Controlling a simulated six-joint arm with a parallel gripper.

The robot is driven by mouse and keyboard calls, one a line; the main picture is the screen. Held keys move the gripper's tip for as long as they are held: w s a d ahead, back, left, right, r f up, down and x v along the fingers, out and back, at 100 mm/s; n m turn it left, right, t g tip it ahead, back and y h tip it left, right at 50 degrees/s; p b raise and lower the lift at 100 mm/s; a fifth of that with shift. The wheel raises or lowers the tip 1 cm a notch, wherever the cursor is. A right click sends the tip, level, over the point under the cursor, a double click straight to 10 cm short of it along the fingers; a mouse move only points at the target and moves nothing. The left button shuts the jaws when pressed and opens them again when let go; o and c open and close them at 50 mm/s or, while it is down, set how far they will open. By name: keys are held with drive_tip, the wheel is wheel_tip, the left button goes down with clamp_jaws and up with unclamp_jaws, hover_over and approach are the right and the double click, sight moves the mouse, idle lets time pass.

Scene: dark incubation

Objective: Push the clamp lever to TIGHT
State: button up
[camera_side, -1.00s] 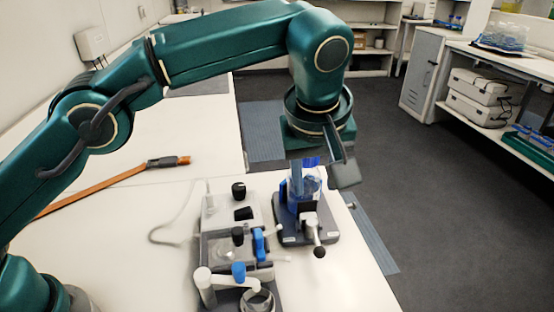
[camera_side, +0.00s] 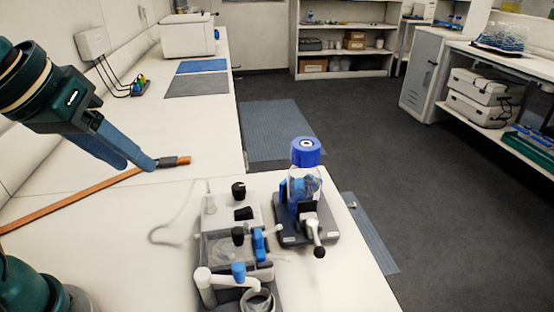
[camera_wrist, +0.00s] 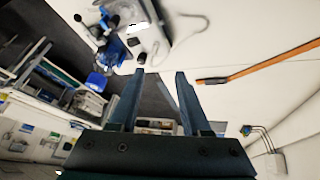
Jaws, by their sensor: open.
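The clamp lever (camera_side: 317,234) is a pale arm with a black ball knob, on the front of a dark clamp base (camera_side: 292,238). It points toward the front edge of the bench. A clear bottle (camera_side: 307,186) with a blue cap (camera_side: 306,151) stands upright in the clamp. The cap also shows at the left of the wrist view (camera_wrist: 97,82). No TIGHT marking is readable. My gripper (camera_side: 142,160) is at the left, above the bench, well away from the lever. In the wrist view my gripper (camera_wrist: 158,73) has its fingers apart with nothing between them.
A grey and white device (camera_side: 235,245) with black knobs and blue parts stands just left of the clamp. An orange-brown strip (camera_side: 100,197) lies on the bench below my gripper. The bench's right edge is close beside the clamp. The left bench is mostly clear.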

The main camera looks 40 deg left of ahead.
drive_tip(key=s+f+m, duration=0.3)
drive_tip(key=f, duration=0.3)
drive_tip(key=shift+s+d+g, duration=0.2)
drive_tip(key=shift+s+g, duration=0.05)
drive_tip(key=shift+g, duration=0.05)
drive_tip(key=shift+o, duration=0.7)
drive_tip(key=shift+w+d+m, duration=0.1)
drive_tip(key=shift+w+m, duration=0.05)
drive_tip(key=shift+m, duration=0.25)
drive_tip(key=w+d+r+m, duration=0.2)
drive_tip(key=w+r+m, duration=0.45)
drive_tip(key=m, duration=0.25)
drive_tip(key=m+g+h, duration=0.1)
drive_tip(key=m+g, duration=0.2)
drive_tip(key=m, duration=1.2)
hover_over(319, 248)
drive_tip(key=s, duration=0.1)
drive_tip(key=s+x, duration=0.1)
drive_tip(key=x, duration=0.7)
drive_tip(key=s+a+x, duration=0.1)
drive_tip(key=x, duration=0.4)
drive_tip(key=shift+s+a+f, duration=0.1)
drive_tip(key=shift+s+f, duration=0.3)
drive_tip(key=shift+f, duration=0.05)
drive_tip(key=shift+x, duration=2.25)
